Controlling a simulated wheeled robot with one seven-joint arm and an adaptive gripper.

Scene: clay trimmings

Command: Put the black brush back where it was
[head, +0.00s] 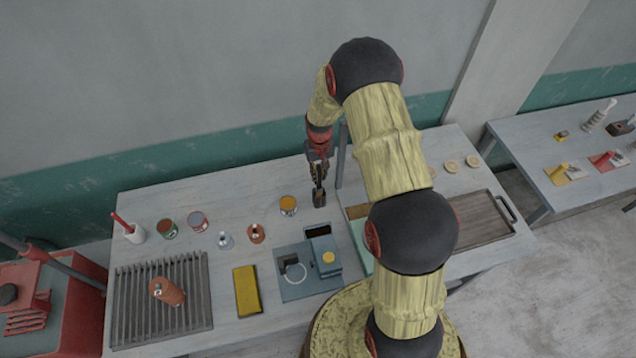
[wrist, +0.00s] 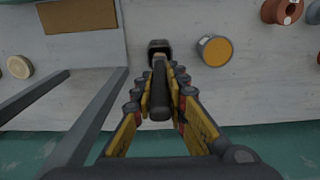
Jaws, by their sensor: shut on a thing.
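My gripper (head: 318,168) points down over the back of the workbench, left of an upright grey post. In the wrist view its yellow fingers (wrist: 160,108) are closed around the black brush (wrist: 159,92), a dark slim handle. A dark cup-like piece (head: 319,197) is directly below the fingers near the bench's back, and it also shows at the brush's far end in the wrist view (wrist: 158,47). I cannot tell whether this is a holder with the brush in it or the brush's own head, nor whether it touches the bench.
A yellow-topped tin (head: 288,204) stands close on the left. Further left are several tins and small bottles, and a white cup (head: 135,233) with a red tool. The grey post (head: 341,160) stands close on the right. A blue-grey device (head: 322,252) is in front.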

